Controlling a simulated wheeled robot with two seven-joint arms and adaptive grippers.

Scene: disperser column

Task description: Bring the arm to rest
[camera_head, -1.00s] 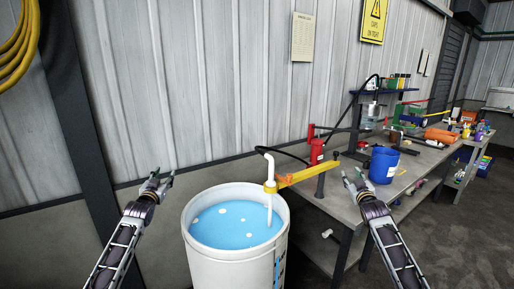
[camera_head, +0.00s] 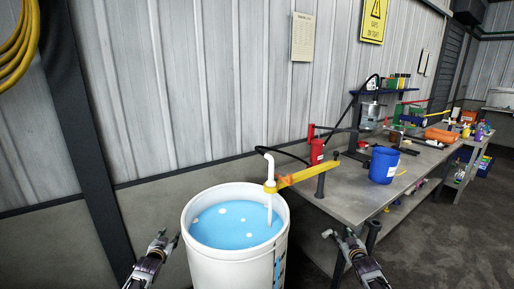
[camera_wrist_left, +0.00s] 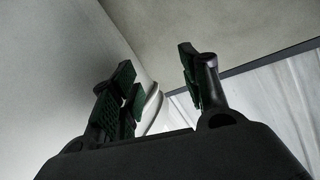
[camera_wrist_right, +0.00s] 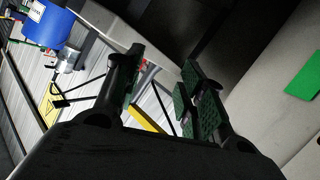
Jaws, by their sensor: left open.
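My left gripper (camera_head: 166,241) is low at the left of the white drum (camera_head: 212,268), apart from it. Its two fingers stand apart with nothing between them in the left wrist view (camera_wrist_left: 160,85). My right gripper (camera_head: 342,240) is low at the right of the drum, by the front edge of the workbench. Its fingers are also apart and empty in the right wrist view (camera_wrist_right: 163,75). Both forearms show only in part at the bottom of the head view.
The drum holds blue liquid (camera_head: 225,228) with a white pipe (camera_head: 268,170) and a yellow arm (camera_head: 300,177) over its rim. Dark floor (camera_head: 450,235) lies open at the lower right.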

